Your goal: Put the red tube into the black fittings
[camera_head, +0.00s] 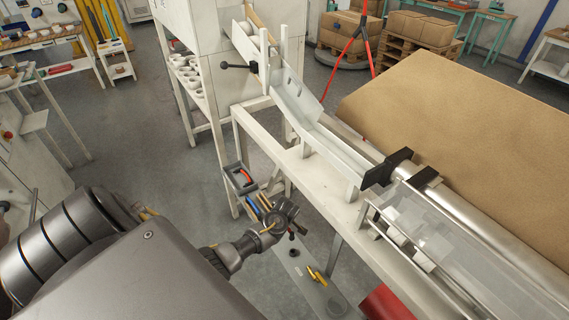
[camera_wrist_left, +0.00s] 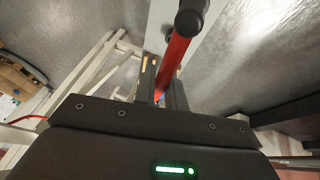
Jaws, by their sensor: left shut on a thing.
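In the left wrist view, a red tube (camera_wrist_left: 173,62) with a black end (camera_wrist_left: 190,20) runs between the two fingers of my left gripper (camera_wrist_left: 160,85). The gripper is shut on it. In the head view, my left gripper (camera_head: 275,218) hangs at the end of my arm, left of and below the white frame; I cannot make out the tube there. The black fittings (camera_head: 386,170) sit on the machine at the right, by the metal roller, well apart from the gripper. My right gripper is not in view.
A white frame (camera_head: 262,142) with a sloped metal chute (camera_head: 325,135) stands between my gripper and the fittings. A grey lower shelf (camera_head: 305,285) holds yellow tools. A wide brown sheet (camera_head: 460,120) covers the right. Open floor lies at the left.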

